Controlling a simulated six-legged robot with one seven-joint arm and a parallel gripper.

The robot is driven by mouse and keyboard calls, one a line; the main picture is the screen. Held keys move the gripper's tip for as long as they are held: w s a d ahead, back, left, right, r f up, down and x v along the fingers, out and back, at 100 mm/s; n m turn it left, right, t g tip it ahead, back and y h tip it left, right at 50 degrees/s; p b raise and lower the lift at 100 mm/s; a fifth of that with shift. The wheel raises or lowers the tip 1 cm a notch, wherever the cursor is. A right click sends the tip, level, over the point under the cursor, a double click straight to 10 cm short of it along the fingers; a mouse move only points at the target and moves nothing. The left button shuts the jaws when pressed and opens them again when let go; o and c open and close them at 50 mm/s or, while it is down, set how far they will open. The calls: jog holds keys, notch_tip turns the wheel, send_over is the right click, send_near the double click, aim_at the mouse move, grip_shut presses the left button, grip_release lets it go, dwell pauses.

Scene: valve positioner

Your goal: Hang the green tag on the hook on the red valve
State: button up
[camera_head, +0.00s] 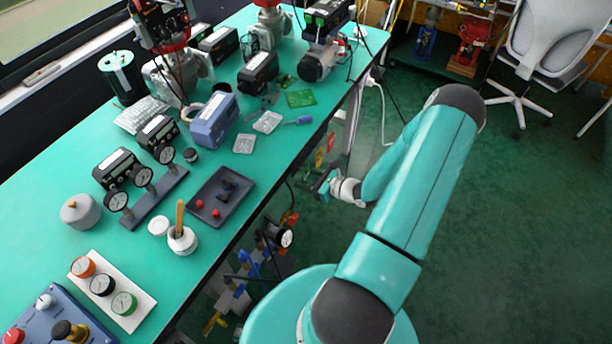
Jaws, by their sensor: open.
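My gripper (326,185) is beside the table's right edge, below the tabletop level, with its jaws open. A yellow tag (319,157) and a red tag (331,141) hang at the table's side just above and behind it. I cannot make out a green tag apart from the gripper's own teal-green parts; it may be hidden there. Red valve parts show at the table's far end (270,4), and a red valve-like unit (470,45) stands on a low shelf at the back right. I cannot tell which carries the hook; no hook is discernible.
The green tabletop (40,185) holds valve positioners, gauges, a dark tray (220,195) and a brush pot (183,240). Several valves and fittings (245,275) are under the table's near right edge. An office chair (550,50) stands back right. The floor right of my arm is clear.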

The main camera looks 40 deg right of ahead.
aim_at(307, 179)
jog(key=shift+c, duration=0.2)
jog(key=c, duration=0.7)
jog(key=shift+o, duration=0.2)
jog(key=shift+r, duration=0.55)
jog(key=shift+s, duration=0.1)
jog(key=shift+s+d+r, duration=0.1)
jog(key=shift+s+d, duration=0.2)
jog(key=shift+s, duration=0.45)
jog(key=shift+s+d+f, duration=0.1)
jog(key=shift+s+d, duration=0.15)
jog(key=shift+s, duration=0.5)
jog(key=shift+s+d+r, duration=0.1)
jog(key=shift+s+d, duration=0.2)
jog(key=shift+s, duration=0.45)
